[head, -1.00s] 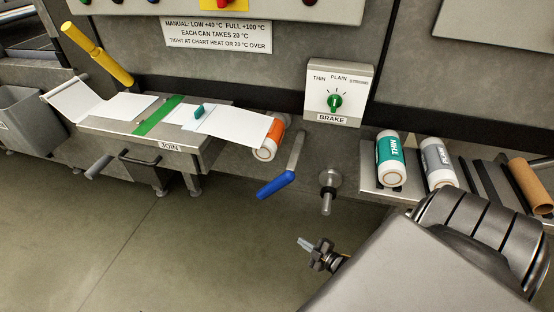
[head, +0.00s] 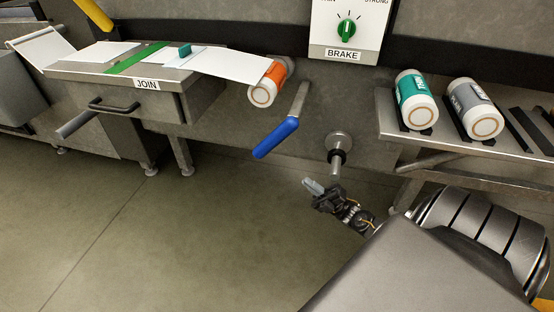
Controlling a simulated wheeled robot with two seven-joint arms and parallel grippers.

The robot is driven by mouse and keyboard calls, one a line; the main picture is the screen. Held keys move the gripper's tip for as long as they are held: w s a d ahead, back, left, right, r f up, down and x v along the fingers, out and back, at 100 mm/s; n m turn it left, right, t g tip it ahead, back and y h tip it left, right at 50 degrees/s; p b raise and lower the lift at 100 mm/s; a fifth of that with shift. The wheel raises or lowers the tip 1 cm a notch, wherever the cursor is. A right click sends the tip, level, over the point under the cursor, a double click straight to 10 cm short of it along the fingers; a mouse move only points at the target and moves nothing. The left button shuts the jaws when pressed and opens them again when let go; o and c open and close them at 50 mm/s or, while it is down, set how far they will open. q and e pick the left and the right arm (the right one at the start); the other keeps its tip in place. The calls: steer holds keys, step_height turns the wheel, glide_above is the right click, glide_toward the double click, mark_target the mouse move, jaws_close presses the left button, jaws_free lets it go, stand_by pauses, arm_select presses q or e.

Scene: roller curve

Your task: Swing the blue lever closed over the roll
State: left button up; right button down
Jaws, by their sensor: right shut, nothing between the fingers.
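The blue lever (head: 277,138) hangs from a grey metal arm on the machine front, slanting down to the left. The orange-banded roll (head: 266,86) sits just up and left of the lever, with white web running from it over the join table. The lever's arm is beside the roll, not across it. My right gripper (head: 313,186) is shut and empty, below and right of the lever's blue grip and apart from it. My left gripper is not in view.
A short metal spindle (head: 337,153) sticks out just above my right gripper. A shelf (head: 384,103) at the right holds a green roll (head: 415,98) and a grey roll (head: 473,108). The join table (head: 175,94) stands at the left. The floor below is clear.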

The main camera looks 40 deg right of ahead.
steer(key=x, duration=1.4)
steer(key=shift+f, duration=0.1)
